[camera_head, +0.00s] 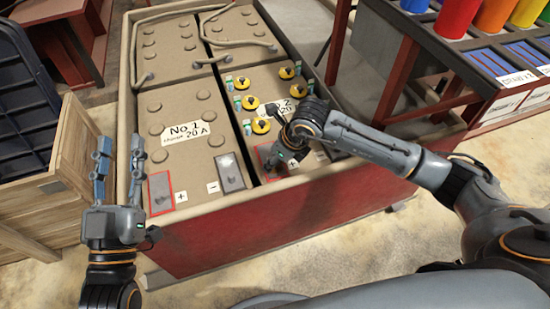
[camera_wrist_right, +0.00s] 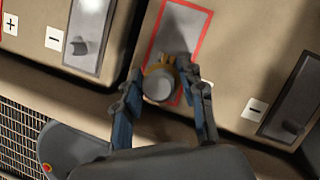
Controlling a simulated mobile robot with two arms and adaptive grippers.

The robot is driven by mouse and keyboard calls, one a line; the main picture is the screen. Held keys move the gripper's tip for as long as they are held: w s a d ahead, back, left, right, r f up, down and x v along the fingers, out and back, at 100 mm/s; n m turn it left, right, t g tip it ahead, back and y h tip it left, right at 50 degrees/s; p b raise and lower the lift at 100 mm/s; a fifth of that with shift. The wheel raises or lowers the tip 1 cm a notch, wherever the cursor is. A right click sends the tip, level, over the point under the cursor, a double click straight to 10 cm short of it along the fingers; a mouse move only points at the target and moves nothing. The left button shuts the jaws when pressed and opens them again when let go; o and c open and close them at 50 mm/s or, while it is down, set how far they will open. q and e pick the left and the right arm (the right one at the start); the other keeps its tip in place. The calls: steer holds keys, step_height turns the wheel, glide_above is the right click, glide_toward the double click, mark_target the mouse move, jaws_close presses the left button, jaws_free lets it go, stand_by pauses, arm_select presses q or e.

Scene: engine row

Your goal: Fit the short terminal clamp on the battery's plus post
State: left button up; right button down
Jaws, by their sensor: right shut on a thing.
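The battery tray holds battery No. 1 (camera_head: 180,112) at left and battery No. 2 (camera_head: 243,133) at right. My right gripper (camera_head: 275,160) is low over No. 2's near edge, at its red-framed plate. In the right wrist view, my right gripper (camera_wrist_right: 163,92) is shut on a small grey rounded piece with a yellowish-brown part, likely the terminal clamp (camera_wrist_right: 161,84). It lies over the lower part of the red-framed plate (camera_wrist_right: 187,22). The plus post there is hidden, so I cannot tell whether clamp and post touch. My left gripper (camera_head: 118,160) is open and empty, left of No. 1.
No. 1's plus plate (camera_head: 160,190) and minus plate (camera_head: 230,172) are uncovered. Yellow caps (camera_head: 261,126) stand on No. 2. Cables (camera_head: 235,43) run over the far batteries. The red tray wall (camera_head: 230,235) rises in front. A wooden crate (camera_head: 70,190) is left; a rack (camera_head: 470,65) is right.

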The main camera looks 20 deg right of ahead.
steer(key=c, duration=0.7)
jaws_free()
steer(key=shift+r, duration=0.1)
steer(key=v, duration=0.7)
steer(key=shift+d+r, duration=0.1)
steer(key=shift+r, duration=0.1)
